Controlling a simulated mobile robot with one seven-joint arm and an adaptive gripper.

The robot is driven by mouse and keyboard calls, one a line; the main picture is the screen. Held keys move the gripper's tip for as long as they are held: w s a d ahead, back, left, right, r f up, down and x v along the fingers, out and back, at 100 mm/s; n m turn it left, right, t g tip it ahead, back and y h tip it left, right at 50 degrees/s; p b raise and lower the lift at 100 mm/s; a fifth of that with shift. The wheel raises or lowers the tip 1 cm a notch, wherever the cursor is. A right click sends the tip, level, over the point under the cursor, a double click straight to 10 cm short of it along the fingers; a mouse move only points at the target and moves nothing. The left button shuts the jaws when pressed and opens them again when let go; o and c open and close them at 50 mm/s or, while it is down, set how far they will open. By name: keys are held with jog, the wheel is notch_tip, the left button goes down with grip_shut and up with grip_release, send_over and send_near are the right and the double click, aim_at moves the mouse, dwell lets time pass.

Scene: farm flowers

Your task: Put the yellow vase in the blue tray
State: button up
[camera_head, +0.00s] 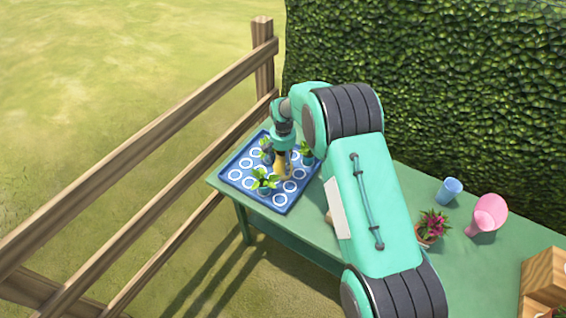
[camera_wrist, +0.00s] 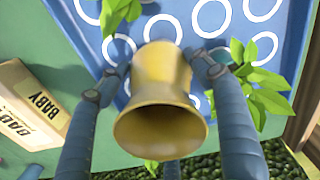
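The yellow vase (camera_wrist: 162,78) is between the fingers of my gripper (camera_wrist: 160,68) in the wrist view, its mouth toward the camera and its base toward the tray. The fingertips are at both sides of its narrower part and appear shut on it. In the head view, the vase (camera_head: 282,166) is below my gripper (camera_head: 284,152), over the blue tray (camera_head: 234,178) and among the plants. The tray, with white rings, also shows behind the vase in the wrist view (camera_wrist: 183,12). Whether the vase's base touches the tray is hidden.
Small potted plants stand on the tray: one in front (camera_head: 264,183), one at right (camera_head: 307,153), one behind (camera_head: 266,152). On the green table (camera_head: 400,178) are a blue cup (camera_head: 449,190), a pink vase (camera_head: 489,213) and a flowering plant (camera_head: 432,227). A wooden fence runs at left.

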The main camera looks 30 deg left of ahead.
jog(key=o, duration=0.4)
jog(key=shift+o, duration=0.2)
jog(key=shift+r, duration=0.15)
notch_tip(320, 180, up, 12)
jog(key=p, duration=0.1)
jog(key=shift+p, duration=0.35)
dwell(0.4)
dwell(0.5)
